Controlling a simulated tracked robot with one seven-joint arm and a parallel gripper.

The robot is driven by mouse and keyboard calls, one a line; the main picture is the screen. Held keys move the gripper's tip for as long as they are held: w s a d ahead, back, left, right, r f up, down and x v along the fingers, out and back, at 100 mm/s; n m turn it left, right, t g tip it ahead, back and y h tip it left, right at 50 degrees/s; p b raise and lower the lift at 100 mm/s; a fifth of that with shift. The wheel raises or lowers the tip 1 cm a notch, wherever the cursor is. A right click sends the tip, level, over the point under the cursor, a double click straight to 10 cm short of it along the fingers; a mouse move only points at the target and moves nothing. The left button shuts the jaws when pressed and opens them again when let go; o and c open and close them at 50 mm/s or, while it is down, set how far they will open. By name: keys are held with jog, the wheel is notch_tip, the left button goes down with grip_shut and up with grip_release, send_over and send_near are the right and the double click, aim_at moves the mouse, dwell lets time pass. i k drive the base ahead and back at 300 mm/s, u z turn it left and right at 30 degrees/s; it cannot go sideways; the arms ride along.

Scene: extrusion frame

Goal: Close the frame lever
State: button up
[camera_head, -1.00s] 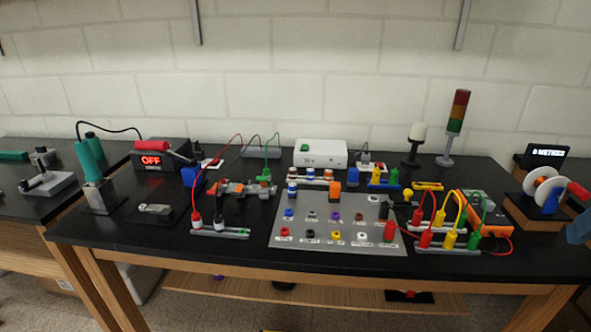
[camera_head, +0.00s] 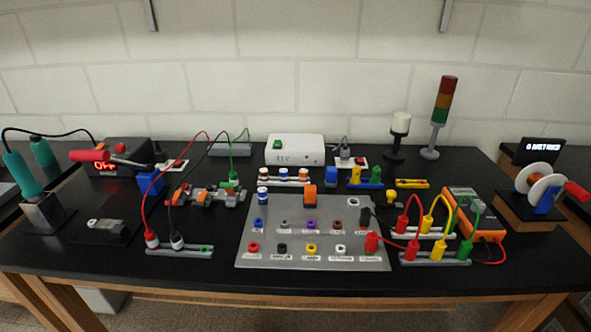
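I cannot tell for sure which part is the frame lever. A low grey assembly with orange parts (camera_head: 207,195) lies left of the middle of the table, with a red and a dark cable passing over it. An upright orange piece (camera_head: 310,196) stands at the back of the grey panel (camera_head: 375,262); it is too small to tell if it is a lever. My gripper is not in view.
The black table (camera_head: 210,267) is crowded. A soldering station (camera_head: 104,167) stands left, a white box (camera_head: 295,150) at the back, a signal tower (camera_head: 441,115) and spool holder (camera_head: 530,212) right. Red, yellow and green plugs with cables stand front right. The front edge strip is clear.

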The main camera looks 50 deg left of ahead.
aim_at(228, 187)
jog(key=u, duration=1)
jog(key=i, duration=0.1)
jog(key=z, duration=2.1)
jog(key=k, duration=2.2)
jog(key=u, duration=2.05)
jog(key=i, duration=0.8)
jog(key=u, duration=0.1)
